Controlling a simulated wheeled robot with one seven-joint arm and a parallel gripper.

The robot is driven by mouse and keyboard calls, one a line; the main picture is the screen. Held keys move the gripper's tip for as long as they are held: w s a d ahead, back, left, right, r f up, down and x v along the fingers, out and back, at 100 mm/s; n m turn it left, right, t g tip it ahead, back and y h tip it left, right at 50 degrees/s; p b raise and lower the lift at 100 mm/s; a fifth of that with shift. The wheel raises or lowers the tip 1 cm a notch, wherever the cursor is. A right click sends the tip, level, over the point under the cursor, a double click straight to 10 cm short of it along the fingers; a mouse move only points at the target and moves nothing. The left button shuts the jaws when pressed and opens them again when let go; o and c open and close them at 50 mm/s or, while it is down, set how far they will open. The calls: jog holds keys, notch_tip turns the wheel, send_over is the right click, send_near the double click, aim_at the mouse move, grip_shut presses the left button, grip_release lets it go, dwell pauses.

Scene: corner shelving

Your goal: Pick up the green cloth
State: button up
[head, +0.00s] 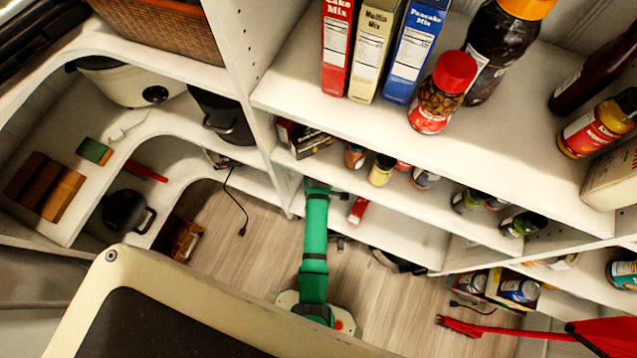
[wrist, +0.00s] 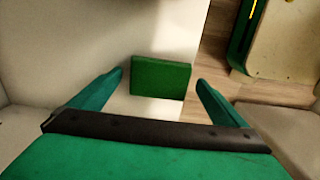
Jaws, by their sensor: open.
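The green cloth (wrist: 160,78) shows in the wrist view as a flat, folded-looking dark green rectangle on a pale shelf surface (wrist: 160,30), close to its edge with the floor. My gripper (wrist: 161,79) is open, with one green finger to each side of the cloth in the picture. Gaps show between the cloth and both fingers, and I cannot tell how far below the fingertips it lies. In the head view my green arm reaches under the right-hand shelves, where my gripper is hidden. I cannot make out this cloth there.
In the head view, a small green and brown block (head: 94,151) sits on the left shelf beside wooden blocks (head: 45,186). Boxes, jars and bottles crowd the right shelves above my arm. A red item (head: 357,210) lies beside my arm. Wooden floor (head: 270,215) is open between the shelves.

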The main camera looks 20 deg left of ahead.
jog(key=c, duration=1.2)
jog(key=shift+c, duration=0.2)
jog(key=shift+w+r, duration=0.1)
jog(key=shift+r, duration=0.1)
jog(key=shift+r, duration=0.3)
notch_tip(320, 180, up, 2)
jog(key=shift+r, duration=0.25)
jog(key=s+r, duration=0.2)
jog(key=s+d+r, duration=0.1)
jog(key=s+r, duration=0.1)
jog(key=r, duration=0.1)
jog(key=shift+s, duration=0.3)
jog(key=s+d+r, duration=0.2)
jog(key=s+r, duration=0.2)
jog(key=s, duration=0.5)
jog(key=shift+r, duration=0.3)
